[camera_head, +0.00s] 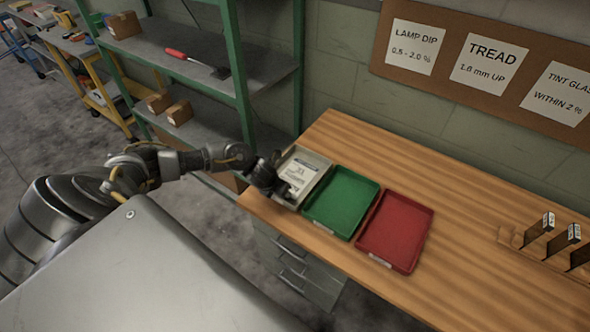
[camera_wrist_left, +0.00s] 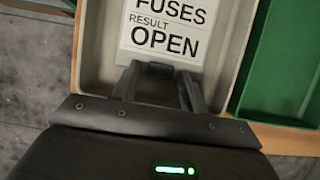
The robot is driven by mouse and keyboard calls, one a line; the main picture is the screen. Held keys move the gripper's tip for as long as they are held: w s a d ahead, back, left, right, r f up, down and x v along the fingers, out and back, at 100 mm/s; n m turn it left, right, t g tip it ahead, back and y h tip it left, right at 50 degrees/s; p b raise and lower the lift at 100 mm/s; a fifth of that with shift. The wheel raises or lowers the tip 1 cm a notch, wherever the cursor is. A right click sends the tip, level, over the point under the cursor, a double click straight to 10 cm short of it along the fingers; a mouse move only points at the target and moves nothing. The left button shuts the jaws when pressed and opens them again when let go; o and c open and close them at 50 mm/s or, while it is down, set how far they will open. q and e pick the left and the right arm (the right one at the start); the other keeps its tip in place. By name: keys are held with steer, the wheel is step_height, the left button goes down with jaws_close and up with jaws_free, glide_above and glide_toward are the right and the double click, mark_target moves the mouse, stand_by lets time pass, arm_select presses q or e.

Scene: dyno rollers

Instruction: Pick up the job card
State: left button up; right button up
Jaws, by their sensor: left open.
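The job card (camera_head: 298,174) is a white card with dark print, lying in a pale grey tray (camera_head: 318,162) at the left end of the wooden bench. In the left wrist view the card (camera_wrist_left: 165,28) shows the words "FUSES RESULT OPEN". The pale tray (camera_wrist_left: 92,60) is around it there. My left gripper (camera_head: 284,192) is over the near part of the pale tray. In the left wrist view the gripper (camera_wrist_left: 158,80) is open, with its fingertips at the card's lower edge. I cannot tell whether they touch it. My right gripper is not in view.
A green tray (camera_head: 342,201) and a red tray (camera_head: 396,229) stand right of the pale tray on the bench (camera_head: 480,245). A wooden rack (camera_head: 540,245) with tagged pieces is at the right. A green-framed shelf (camera_head: 240,60) stands left of the bench.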

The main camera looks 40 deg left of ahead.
arm_select(q)
steer(key=c, duration=0.7)
steer(key=shift+r+p, duration=2.05)
steer(key=shift+r, duration=0.35)
step_height(320, 180, up, 3)
steer(key=p, duration=0.2)
steer(key=shift+r+p, duration=0.15)
steer(key=shift+p, duration=0.2)
